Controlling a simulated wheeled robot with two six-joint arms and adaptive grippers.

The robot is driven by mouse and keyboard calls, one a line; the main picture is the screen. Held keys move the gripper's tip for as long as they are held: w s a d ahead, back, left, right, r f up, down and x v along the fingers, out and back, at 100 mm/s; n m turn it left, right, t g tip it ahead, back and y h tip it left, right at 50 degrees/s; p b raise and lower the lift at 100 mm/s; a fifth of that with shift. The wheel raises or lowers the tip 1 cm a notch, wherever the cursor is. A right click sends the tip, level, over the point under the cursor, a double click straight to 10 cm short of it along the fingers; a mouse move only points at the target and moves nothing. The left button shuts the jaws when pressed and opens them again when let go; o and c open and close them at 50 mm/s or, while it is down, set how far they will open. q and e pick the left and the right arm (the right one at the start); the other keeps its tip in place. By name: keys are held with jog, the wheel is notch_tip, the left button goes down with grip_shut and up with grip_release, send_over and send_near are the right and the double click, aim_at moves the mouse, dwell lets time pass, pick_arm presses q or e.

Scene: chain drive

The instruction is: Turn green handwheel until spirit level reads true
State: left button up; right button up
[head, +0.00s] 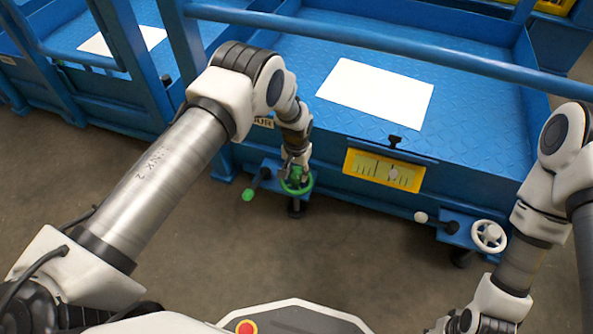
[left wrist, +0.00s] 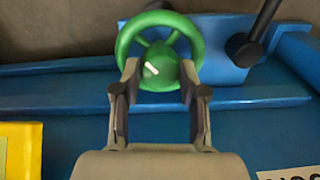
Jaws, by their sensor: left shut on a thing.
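The green handwheel (head: 308,187) sits on a blue bracket at the front left of the blue platform. My left gripper (head: 295,176) reaches down onto it. In the left wrist view, the gripper (left wrist: 159,75) has one finger on each side of the green hub, shut on it. The hub of the handwheel (left wrist: 160,70) carries a short white mark, slanted. The rim rises beyond the fingers. The spirit level (head: 383,170) is a yellow panel with a pale scale on the platform's front face. Its reading is too small to tell. My right gripper is out of view.
A white handwheel (head: 488,236) sits on another bracket at the right. A green-knobbed crank (head: 248,194) sticks out left of the green wheel. A white sheet (head: 376,93) lies on the platform. Blue rails (head: 400,48) cross above it. The floor in front is clear.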

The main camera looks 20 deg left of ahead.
aim_at(296, 174)
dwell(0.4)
pick_arm(q)
jog(key=o, duration=1.1)
jog(key=shift+o, duration=0.2)
notch_tip(296, 174, up, 12)
